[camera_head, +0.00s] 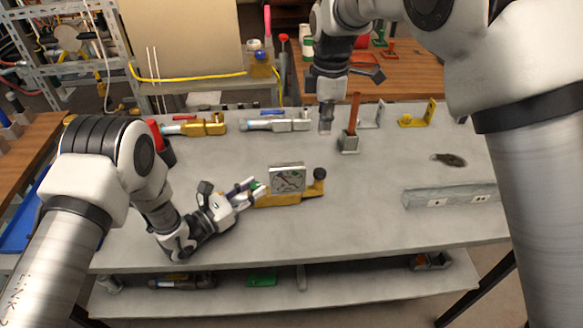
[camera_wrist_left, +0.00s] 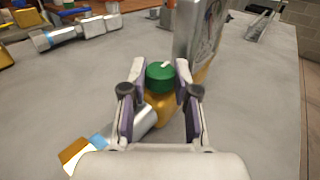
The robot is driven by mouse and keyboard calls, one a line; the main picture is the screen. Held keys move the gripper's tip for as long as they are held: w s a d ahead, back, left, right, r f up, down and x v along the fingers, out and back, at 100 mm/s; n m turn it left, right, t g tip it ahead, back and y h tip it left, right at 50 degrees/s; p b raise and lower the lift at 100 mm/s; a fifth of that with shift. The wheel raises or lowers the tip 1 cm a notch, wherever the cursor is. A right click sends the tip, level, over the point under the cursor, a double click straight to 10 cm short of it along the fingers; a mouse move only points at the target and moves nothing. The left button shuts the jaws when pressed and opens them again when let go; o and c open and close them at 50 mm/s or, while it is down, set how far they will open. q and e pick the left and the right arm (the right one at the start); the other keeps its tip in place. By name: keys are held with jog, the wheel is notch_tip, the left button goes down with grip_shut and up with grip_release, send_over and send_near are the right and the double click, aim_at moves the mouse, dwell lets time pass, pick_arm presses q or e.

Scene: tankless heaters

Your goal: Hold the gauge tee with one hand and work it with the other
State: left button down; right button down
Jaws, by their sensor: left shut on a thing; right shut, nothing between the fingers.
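The gauge tee (camera_head: 290,198) lies on the grey bench, left of its middle. It has a yellow brass body, an upright square gauge (camera_head: 287,180) with a dial and a black knob (camera_head: 319,174) at its right end. My left gripper (camera_head: 253,188) is shut on its left end. In the left wrist view, the fingers (camera_wrist_left: 160,85) stand on both sides of the green cap (camera_wrist_left: 160,75) and brass neck. A silver pipe (camera_wrist_left: 135,122) with a blue band runs off to the lower left. My right gripper (camera_head: 326,125) is shut and empty, pointing down behind the tee, apart from it.
A red-handled tool (camera_head: 353,125) stands close right of my right gripper. Brass (camera_head: 203,128) and silver (camera_head: 276,125) fittings lie along the bench's back edge. A yellow bracket (camera_head: 420,117) is at the back right, a grey rail (camera_head: 450,196) at the right. The front middle is clear.

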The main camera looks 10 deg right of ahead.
aim_at(320, 172)
dwell(0.8)
notch_tip(320, 172, up, 2)
jog(key=shift+r, duration=0.2)
jog(key=shift+f, duration=0.1)
notch_tip(320, 172, down, 14)
dwell(0.3)
jog(key=shift+f, duration=1.2)
notch_tip(320, 172, up, 14)
jog(key=shift+r, duration=0.15)
